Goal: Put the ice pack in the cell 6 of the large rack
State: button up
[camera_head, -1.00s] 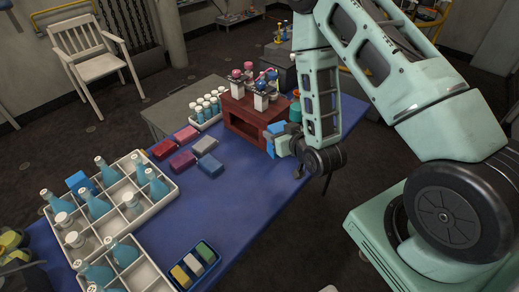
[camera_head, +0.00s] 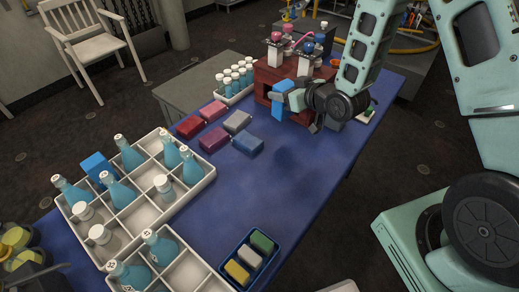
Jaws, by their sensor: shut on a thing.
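My gripper (camera_head: 291,100) is shut on a bright blue block (camera_head: 278,92), which looks like the ice pack. It holds the block in front of the dark red wooden stand, at the far part of the blue table; whether the block touches anything is unclear. The large rack (camera_head: 176,207) is a white divided tray at the left of the table. Several blue bottles and white-capped jars stand in its cells, and another bright blue block (camera_head: 97,167) sits at its far left side. Some cells in its middle and right look empty. No cell numbers are readable.
A smaller white rack (camera_head: 196,258) with bottles stands at the front left. A dark blue tray (camera_head: 272,236) holds coloured blocks. Several coloured packs (camera_head: 213,111) lie near the white vial rack (camera_head: 240,93). The red stand (camera_head: 265,73) carries bottles. The table's middle (camera_head: 285,165) is clear.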

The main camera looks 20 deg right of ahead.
jog(key=f+y+b, duration=0.1)
jog(key=f, duration=0.2)
jog(key=w+a+f+n+g+b, duration=0.1)
jog(key=f, duration=0.3)
jog(key=w+f+n+y+b, duration=0.1)
jog(key=f+b, duration=0.1)
jog(key=f, duration=0.1)
jog(key=shift+w+a+f+y, duration=0.25)
jog(key=shift+a+f+y, duration=0.05)
jog(key=shift+a+f, duration=0.05)
jog(key=shift+f+b, duration=0.2)
jog(key=shift+b, duration=0.1)
jog(key=o, duration=1.1)
jog(key=shift+r, duration=0.1)
